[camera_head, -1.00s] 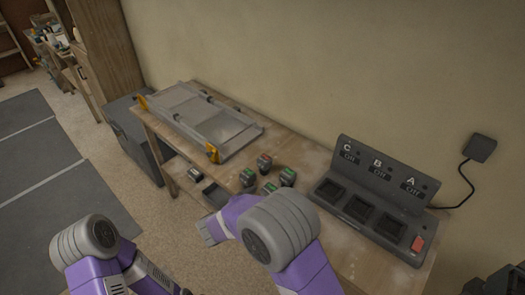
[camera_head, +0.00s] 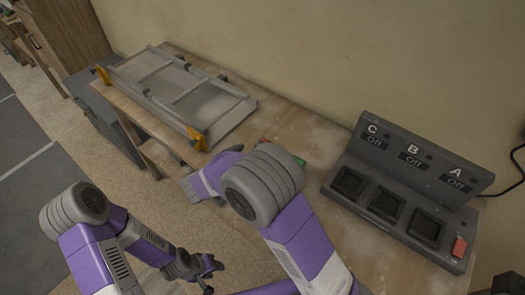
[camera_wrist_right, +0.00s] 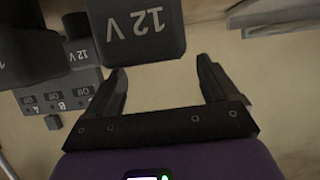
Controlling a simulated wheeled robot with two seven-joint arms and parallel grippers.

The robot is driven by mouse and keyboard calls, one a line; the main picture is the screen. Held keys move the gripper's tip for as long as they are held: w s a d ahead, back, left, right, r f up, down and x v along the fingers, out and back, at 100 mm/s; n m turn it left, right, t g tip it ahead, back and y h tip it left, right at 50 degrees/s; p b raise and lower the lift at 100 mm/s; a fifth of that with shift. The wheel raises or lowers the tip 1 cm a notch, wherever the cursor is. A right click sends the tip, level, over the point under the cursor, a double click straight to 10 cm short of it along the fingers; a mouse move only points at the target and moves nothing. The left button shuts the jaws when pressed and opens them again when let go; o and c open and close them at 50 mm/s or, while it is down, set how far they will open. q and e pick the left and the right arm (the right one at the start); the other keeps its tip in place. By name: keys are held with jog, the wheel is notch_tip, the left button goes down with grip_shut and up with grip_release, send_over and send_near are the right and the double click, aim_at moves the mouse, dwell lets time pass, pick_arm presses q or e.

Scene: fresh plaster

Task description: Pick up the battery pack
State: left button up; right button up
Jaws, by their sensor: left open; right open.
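Dark battery packs stand on the wooden table, mostly hidden behind my right arm in the head view; only green tops (camera_head: 300,160) show past it. In the right wrist view, one pack marked "12 V" (camera_wrist_right: 142,28) appears upside down just beyond the fingertips, with two more packs (camera_wrist_right: 28,58) at the left. My right gripper (camera_wrist_right: 160,66) is open, with nothing between its fingers; my arm hides it in the head view. My left gripper (camera_head: 212,276) is open and empty, low beside the table's front edge.
A dark charger (camera_head: 395,205) with empty bays marked C, B and A, each reading Off, and a red button (camera_head: 459,247), stands at the right. A grey metal frame (camera_head: 180,92) with yellow clamps lies at the table's left end. A wall stands behind.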

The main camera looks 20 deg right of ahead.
jog(key=x, duration=0.4)
jog(key=b+x, duration=0.1)
jog(key=x, duration=0.1)
jog(key=shift+w+d+r, duration=0.15)
jog(key=shift+w+r, duration=0.1)
jog(key=shift+w, duration=0.2)
jog(key=c, duration=1.3)
